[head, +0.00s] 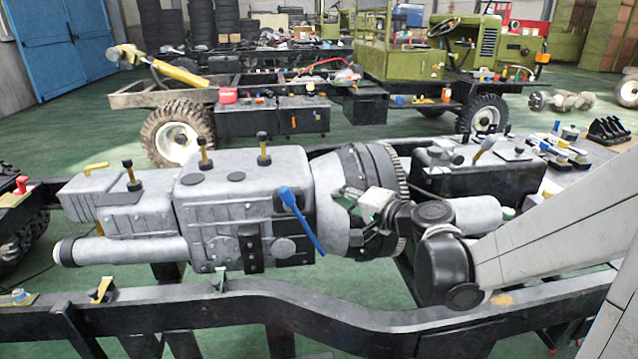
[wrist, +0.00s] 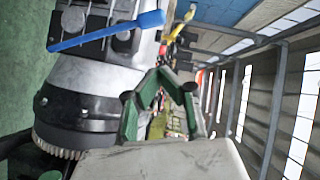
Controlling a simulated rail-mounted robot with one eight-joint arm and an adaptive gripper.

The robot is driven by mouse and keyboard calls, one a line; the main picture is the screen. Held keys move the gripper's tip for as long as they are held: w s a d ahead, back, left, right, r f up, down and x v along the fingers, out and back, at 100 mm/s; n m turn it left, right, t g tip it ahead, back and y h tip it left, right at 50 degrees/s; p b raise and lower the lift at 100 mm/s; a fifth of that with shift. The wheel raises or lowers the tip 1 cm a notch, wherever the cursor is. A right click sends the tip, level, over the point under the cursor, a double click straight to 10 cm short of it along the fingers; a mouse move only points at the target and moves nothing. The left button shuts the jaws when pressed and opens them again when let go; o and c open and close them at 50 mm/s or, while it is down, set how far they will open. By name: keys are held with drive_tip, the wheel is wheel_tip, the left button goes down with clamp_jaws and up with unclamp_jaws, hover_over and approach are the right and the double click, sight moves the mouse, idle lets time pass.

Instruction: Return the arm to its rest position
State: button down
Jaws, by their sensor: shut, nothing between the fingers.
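My arm reaches in from the right in the head view. Its bent black wrist joint is beside the bell-shaped end of a grey gearbox (head: 245,200). My gripper (head: 345,198) is small in the head view, in front of the gearbox's dark bell housing. In the wrist view my gripper (wrist: 160,74) shows green-edged fingers that meet at their tips, with nothing held. The gearbox (wrist: 85,80) is to the left of the fingers. I cannot tell whether the gripper touches the housing.
A blue-handled lever (head: 302,222) stands out from the gearbox near my gripper; it also shows in the wrist view (wrist: 105,30). A black chassis rail (head: 180,318) runs along the front. A green truck (head: 420,50) and a blue door (head: 62,45) are farther back.

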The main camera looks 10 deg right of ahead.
drive_tip(key=s+a+r+n+g+h+p, duration=0.1)
drive_tip(key=s+a+n+g, duration=0.15)
drive_tip(key=s, duration=0.35)
drive_tip(key=s+a+n+g+h+p, duration=0.1)
drive_tip(key=s+a+n+g+p, duration=0.15)
drive_tip(key=s, duration=0.35)
drive_tip(key=s+d+n+g+h, duration=0.1)
drive_tip(key=s+n+h, duration=0.1)
drive_tip(key=s, duration=0.4)
drive_tip(key=s+d+n+g+h+p, duration=0.1)
drive_tip(key=s+d+n+h, duration=0.1)
drive_tip(key=s, duration=0.5)
drive_tip(key=shift+s+d+r+h, duration=0.15)
drive_tip(key=shift+d+r+h, duration=0.15)
drive_tip(key=shift+h, duration=0.2)
